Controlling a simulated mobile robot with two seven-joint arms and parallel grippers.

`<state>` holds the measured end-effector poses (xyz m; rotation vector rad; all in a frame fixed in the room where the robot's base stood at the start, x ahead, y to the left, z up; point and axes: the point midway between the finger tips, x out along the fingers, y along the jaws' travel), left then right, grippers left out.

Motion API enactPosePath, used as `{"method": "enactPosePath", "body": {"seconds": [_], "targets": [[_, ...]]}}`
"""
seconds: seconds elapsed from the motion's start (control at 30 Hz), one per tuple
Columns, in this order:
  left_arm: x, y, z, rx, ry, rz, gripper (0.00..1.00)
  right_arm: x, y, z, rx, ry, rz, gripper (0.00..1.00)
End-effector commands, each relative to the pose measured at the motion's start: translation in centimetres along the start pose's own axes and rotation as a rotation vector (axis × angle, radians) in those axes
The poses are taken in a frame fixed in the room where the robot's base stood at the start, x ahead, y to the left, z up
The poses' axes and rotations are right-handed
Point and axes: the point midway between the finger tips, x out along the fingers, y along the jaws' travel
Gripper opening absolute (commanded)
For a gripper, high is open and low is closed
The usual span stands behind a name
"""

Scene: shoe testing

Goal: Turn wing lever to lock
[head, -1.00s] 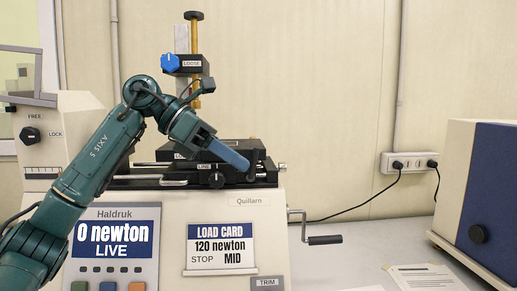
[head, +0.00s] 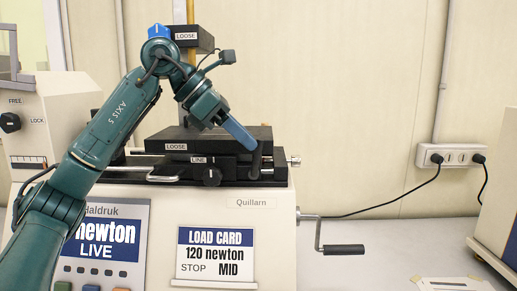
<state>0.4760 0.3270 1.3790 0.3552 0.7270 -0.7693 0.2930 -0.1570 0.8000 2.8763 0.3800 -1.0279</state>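My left gripper (head: 240,134) comes in from the left over the test machine. Its blue fingers point down and right and overlap in this view, so their gap is hidden. Their tips are at or just in front of a short upright black lever (head: 256,161) at the right end of the black clamp bed; I cannot tell whether they touch it. A black plate label there reads LOOSE (head: 176,146). A blue wing-shaped knob (head: 158,31) sits higher, beside another LOOSE label, partly behind my arm. I cannot tell which is the wing lever. My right gripper is not in view.
A black knob (head: 211,177) sits by the LINE label. A FREE/LOCK knob (head: 10,123) is at the far left. A hand crank (head: 342,250) sticks out at right. A load card (head: 215,252) is on the front. Beyond stand a power outlet (head: 450,155) and a beige-blue box (head: 500,200).

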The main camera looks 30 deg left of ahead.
Motion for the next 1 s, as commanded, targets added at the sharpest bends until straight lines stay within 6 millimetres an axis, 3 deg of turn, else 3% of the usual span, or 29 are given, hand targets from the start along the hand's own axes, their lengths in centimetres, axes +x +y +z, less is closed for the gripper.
{"method": "enactPosePath", "body": {"seconds": [0.23, 0.63, 0.9, 1.0], "targets": [[3.4, -0.1, 0.1, 0.001, 0.000, -0.002, 0.22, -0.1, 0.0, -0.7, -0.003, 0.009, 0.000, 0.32], [4.2, 0.0, 0.1, 0.001, -0.002, -0.001, 0.22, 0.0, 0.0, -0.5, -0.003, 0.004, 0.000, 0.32], [4.1, 0.0, 0.1, 0.001, -0.002, 0.000, 0.00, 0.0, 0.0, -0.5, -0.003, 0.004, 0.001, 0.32], [4.1, 0.0, 0.1, 0.001, -0.002, 0.000, 0.00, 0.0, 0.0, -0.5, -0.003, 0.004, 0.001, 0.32]]}}
